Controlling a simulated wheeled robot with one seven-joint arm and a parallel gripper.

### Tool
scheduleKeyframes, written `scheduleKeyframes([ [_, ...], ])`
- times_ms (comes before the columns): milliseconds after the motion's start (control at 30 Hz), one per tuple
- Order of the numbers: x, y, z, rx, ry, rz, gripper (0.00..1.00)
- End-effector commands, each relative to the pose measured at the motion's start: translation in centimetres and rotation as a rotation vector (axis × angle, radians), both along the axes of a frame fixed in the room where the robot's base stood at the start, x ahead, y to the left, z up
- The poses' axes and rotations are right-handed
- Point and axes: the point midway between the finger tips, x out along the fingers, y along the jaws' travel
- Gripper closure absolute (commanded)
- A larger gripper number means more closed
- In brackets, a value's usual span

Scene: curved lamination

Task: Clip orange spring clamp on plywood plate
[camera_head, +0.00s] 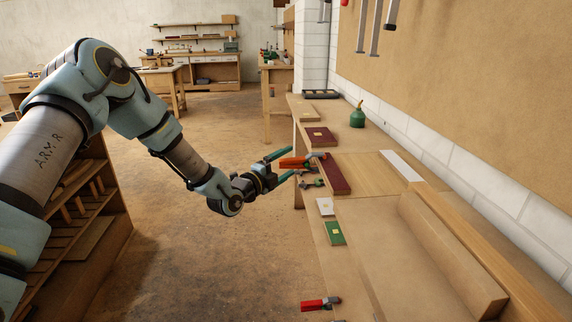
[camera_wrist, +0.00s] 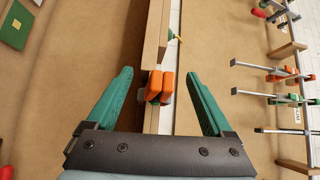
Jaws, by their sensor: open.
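My gripper (camera_head: 291,164) is at the left edge of the long workbench, with its teal fingers spread. In the wrist view my gripper (camera_wrist: 159,74) is open, one finger on each side of the orange spring clamp (camera_wrist: 167,86), with gaps between. The clamp (camera_head: 294,162) also shows between the fingers in the head view, its handles towards my gripper. In the wrist view a thin wooden plate (camera_wrist: 153,40), apparently the plywood plate, stands edge-on beyond the clamp. The clamp's jaws are hidden, so I cannot tell whether they grip the plate.
A dark red block (camera_head: 333,173) lies on the bench just right of my gripper. A green block (camera_head: 335,233) and a red-handled clamp (camera_head: 320,303) are nearer. A green bottle (camera_head: 357,115) stands farther back. Several bar clamps (camera_wrist: 277,95) show at right in the wrist view.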

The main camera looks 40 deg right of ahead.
Motion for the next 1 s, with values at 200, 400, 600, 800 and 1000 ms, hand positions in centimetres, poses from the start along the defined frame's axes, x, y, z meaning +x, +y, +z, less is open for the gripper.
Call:
scheduleKeyframes([
  [200,0.0,0.0,0.0,0.0,0.0,0.0,0.0],
  [400,0.0,0.0,0.0,0.0,0.0,0.0,0.0],
  [600,0.0,0.9,-0.1,0.001,-0.001,0.0,0.0],
  [800,-0.4,4.4,-0.4,0.002,-0.001,0.0,0.0],
  [1000,-0.8,8.2,-0.4,0.001,0.0,0.001,0.0],
])
